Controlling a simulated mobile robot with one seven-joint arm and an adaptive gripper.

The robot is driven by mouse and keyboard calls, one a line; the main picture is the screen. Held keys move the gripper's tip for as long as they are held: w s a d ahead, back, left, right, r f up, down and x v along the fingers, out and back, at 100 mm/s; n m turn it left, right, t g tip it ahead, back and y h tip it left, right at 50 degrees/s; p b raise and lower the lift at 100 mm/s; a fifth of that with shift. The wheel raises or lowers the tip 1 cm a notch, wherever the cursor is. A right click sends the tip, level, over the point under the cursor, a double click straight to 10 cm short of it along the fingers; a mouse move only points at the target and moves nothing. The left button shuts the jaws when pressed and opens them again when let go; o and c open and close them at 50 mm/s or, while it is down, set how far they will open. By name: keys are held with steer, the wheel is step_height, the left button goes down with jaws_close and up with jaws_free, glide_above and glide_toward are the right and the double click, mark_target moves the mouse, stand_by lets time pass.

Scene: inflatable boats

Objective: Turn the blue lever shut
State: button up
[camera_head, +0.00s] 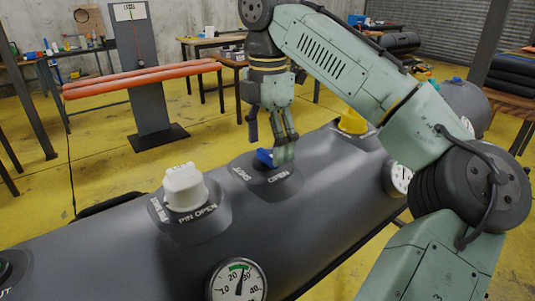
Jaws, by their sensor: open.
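The blue lever (264,157) sits on a round dark plate (267,176) on top of the grey inflatable tube (225,252). The plate is marked "SHUT" on its left and "OPEN" on its lower right. My gripper (270,150) points down at the lever, with its fingers spread and open. One finger is just right of the lever and hides part of it; the other is higher up at the left. I cannot tell whether a finger touches the lever.
A white knob (184,187) marked "PIN OPEN" stands left of the lever. A yellow fitting (352,122) is behind at the right. A pressure gauge (238,281) is on the tube's near side, another (398,179) at the right. An orange-railed stand (145,79) and tables stand behind.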

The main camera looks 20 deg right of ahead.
steer(key=shift+f, duration=0.95)
steer(key=shift+c, duration=0.2)
steer(key=c, duration=1.1)
